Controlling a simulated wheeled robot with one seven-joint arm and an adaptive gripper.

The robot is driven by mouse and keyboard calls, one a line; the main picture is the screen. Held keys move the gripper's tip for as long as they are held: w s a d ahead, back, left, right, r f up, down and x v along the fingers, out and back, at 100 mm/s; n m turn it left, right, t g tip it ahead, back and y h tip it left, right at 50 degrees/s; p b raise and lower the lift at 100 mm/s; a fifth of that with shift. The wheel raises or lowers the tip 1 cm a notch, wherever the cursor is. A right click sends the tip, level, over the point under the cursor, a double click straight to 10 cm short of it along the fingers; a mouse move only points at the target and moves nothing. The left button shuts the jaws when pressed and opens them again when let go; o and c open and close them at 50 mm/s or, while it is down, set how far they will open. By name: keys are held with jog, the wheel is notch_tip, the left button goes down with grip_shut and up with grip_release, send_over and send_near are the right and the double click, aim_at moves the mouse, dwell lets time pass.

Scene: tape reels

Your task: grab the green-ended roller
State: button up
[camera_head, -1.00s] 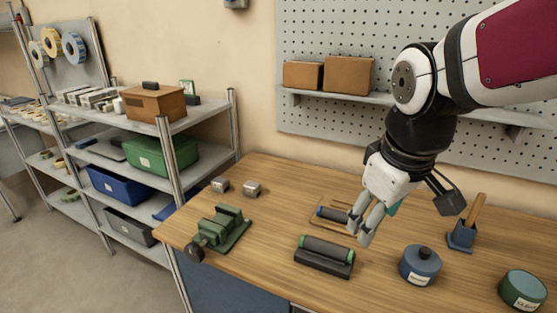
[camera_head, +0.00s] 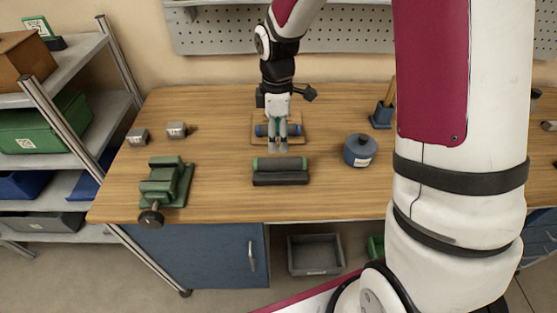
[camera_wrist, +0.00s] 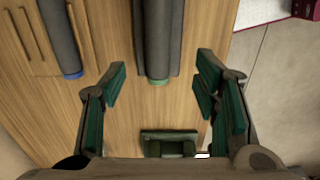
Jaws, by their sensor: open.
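The green-ended roller (camera_head: 280,163) is a long dark roller lying in a dark cradle (camera_head: 280,179) near the bench's front. A blue-ended roller (camera_head: 263,130) lies behind it in a wooden frame (camera_head: 256,140). My gripper (camera_head: 278,150) points down, open and empty, in front of the blue-ended roller and just behind the green-ended one in the head view. In the wrist view, the green-ended roller (camera_wrist: 158,40) runs down the middle, its near end between and beyond my open fingers (camera_wrist: 160,98). The blue-ended roller (camera_wrist: 62,42) is at left there.
A green vise (camera_head: 166,187) and two metal blocks (camera_head: 176,130) stand to the left. Bench top around the cradle is clear.

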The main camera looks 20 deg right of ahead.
aim_at(278, 160)
notch_tip(278, 160, down, 5)
jog(key=shift+f, duration=0.15)
jog(key=shift+w+d+f+p, duration=0.1)
jog(key=shift+f+p, duration=0.25)
jog(key=shift+f, duration=0.95)
jog(key=shift+w+d+f+p, duration=0.1)
jog(key=shift+f+p, duration=0.25)
jog(key=shift+f, duration=0.9)
grip_shut()
